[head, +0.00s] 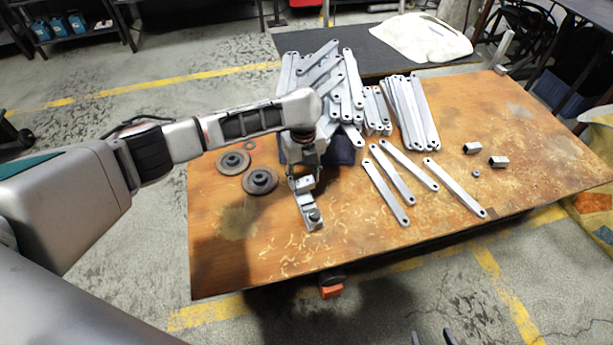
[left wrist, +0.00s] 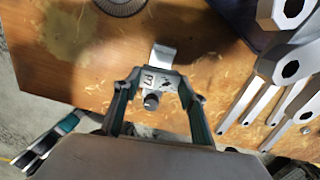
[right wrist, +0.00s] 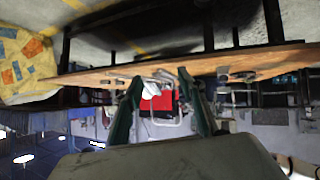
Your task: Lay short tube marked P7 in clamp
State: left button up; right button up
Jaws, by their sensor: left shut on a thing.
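My left gripper (head: 304,182) reaches down over the table and is shut on a small grey metal block. In the left wrist view the block (left wrist: 172,82) sits between the fingers; a pale tag with a dark character shows there, but I cannot read it as P7. A small metal clamp (head: 311,222) with a dark knob (head: 314,214) stands just in front of and below the fingers. I cannot tell whether the block rests in it. Two short square tubes (head: 472,148) (head: 498,161) lie at the table's right. My right gripper (right wrist: 160,92) is open and empty, beyond the table's front edge.
Stacked galvanized brackets (head: 330,80) fill the back of the table (head: 350,240); several loose flat bars (head: 385,192) lie right of the clamp. Two dark discs (head: 260,180) (head: 233,162) lie left. A small nut (head: 476,173) lies near the tubes. The front middle is clear.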

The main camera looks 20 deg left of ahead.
pick_arm(q)
jog(key=shift+w+f+m, duration=0.2)
jog(key=shift+f+m, duration=0.1)
jog(key=shift+f, duration=0.05)
jog(key=shift+s+f+b, duration=0.1)
jog(key=shift+f+b, duration=0.55)
jog(key=shift+f, duration=0.35)
jog(key=shift+f+b, duration=0.45)
jog(key=shift+f, duration=0.35)
jog(key=shift+f+b, duration=0.4)
jog(key=shift+f, duration=1.05)
pick_arm(e)
jog(key=shift+w+a+r+y, duration=0.15)
jog(key=shift+a+y, duration=0.05)
jog(key=shift+a, duration=0.35)
jog(key=shift+w+a+r+y, duration=0.1)
jog(key=shift+w+a+y, duration=0.1)
jog(key=shift+a, duration=0.3)
jog(key=shift+s+f, duration=0.1)
